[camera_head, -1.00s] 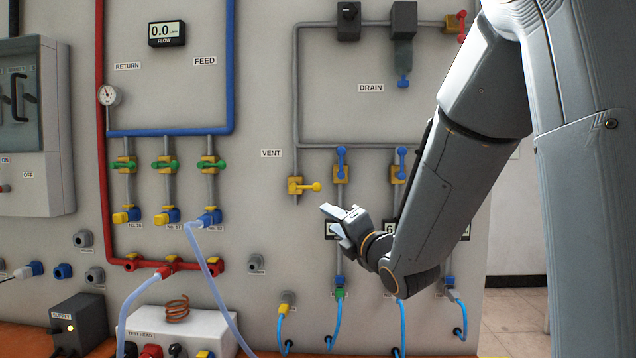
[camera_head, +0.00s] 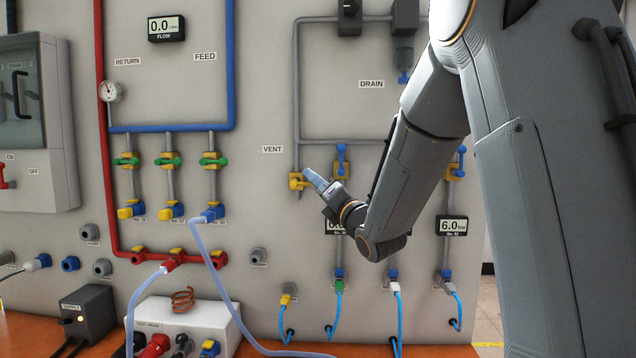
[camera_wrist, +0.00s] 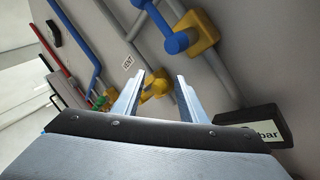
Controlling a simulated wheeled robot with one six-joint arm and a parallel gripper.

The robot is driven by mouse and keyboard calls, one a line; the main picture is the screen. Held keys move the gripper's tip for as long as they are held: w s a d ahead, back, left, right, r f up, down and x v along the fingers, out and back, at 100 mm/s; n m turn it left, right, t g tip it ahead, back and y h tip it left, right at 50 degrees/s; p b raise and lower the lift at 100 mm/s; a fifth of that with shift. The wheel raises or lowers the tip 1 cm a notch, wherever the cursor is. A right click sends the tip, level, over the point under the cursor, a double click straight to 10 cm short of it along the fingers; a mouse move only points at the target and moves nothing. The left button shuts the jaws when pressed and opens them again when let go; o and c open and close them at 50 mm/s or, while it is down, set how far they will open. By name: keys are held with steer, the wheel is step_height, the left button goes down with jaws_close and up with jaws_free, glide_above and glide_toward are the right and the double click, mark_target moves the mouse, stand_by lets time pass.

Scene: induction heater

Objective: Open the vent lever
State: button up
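The yellow vent valve (camera_head: 295,181) sits on a grey vertical pipe below the VENT label (camera_head: 272,149). Its lever points to the right and is partly hidden behind my gripper fingers in the head view. My gripper (camera_head: 308,176) is just right of the valve, its fingers pointing at it. In the wrist view my gripper (camera_wrist: 160,76) is open, with the yellow vent valve (camera_wrist: 156,88) seen beyond and between the two fingers. I cannot tell whether a finger touches the lever.
A valve with a blue lever (camera_head: 341,158) stands close on the right, above my gripper; the blue lever (camera_wrist: 178,42) also shows in the wrist view. A black pressure display (camera_wrist: 255,128) is near the right finger. Green-levered valves (camera_head: 170,161) are farther left.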

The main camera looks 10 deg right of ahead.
jaws_close()
steer(key=shift+d+f, duration=0.1)
steer(key=shift+d, duration=0.05)
